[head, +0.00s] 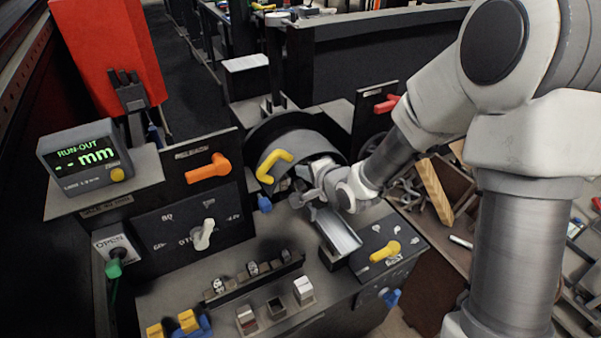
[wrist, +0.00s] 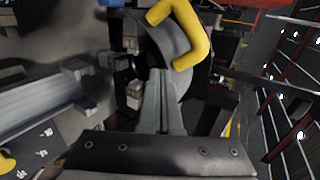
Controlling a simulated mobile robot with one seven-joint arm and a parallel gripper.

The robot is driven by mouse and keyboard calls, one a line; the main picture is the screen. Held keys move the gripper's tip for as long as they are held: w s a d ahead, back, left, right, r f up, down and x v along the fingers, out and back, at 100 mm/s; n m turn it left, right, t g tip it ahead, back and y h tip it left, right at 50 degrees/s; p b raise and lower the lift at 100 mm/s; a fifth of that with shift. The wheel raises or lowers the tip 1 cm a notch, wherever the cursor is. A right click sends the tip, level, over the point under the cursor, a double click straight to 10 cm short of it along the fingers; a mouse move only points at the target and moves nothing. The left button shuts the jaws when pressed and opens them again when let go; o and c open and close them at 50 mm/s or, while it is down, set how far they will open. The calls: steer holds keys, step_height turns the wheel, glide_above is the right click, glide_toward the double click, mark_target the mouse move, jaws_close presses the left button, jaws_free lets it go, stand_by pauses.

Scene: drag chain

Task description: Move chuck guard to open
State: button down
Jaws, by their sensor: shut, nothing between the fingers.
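The chuck guard (head: 291,145) is a grey curved cover with a yellow bent handle (head: 272,165), at the middle of the machine in the head view. In the wrist view the guard (wrist: 172,42) and its yellow handle (wrist: 190,38) are at the top, just beyond the fingers. My gripper (head: 303,197) is shut and empty, to the right of and below the handle in the head view. Its fingertips (wrist: 158,78) point toward the guard's lower part. I see no clear contact with the handle. The chuck is mostly hidden by the guard and my gripper.
A metal slideway (head: 336,232) lies below my gripper. An orange lever (head: 208,168), a white lever (head: 204,235) and a run-out display (head: 84,157) are at left. A red lever (head: 387,103) and a yellow knob (head: 385,251) are at right. Wooden trays stand farther right.

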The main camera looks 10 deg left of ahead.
mark_target(280, 147)
steer(key=shift+w+a, duration=0.35)
steer(key=shift+w, duration=0.1)
steer(key=w+a, duration=0.2)
steer(key=w+a+b, duration=0.1)
steer(key=w+a, duration=0.1)
steer(key=w, duration=0.1)
steer(key=w+a, duration=0.2)
steer(key=w, duration=0.1)
steer(key=shift+w+a, duration=0.15)
steer(key=shift+w, duration=0.05)
steer(key=shift+w+a+b, duration=0.15)
steer(key=shift+w+b, duration=0.1)
steer(key=shift+b, duration=0.05)
steer(key=shift+r, duration=0.15)
steer(key=shift+a+r, duration=0.1)
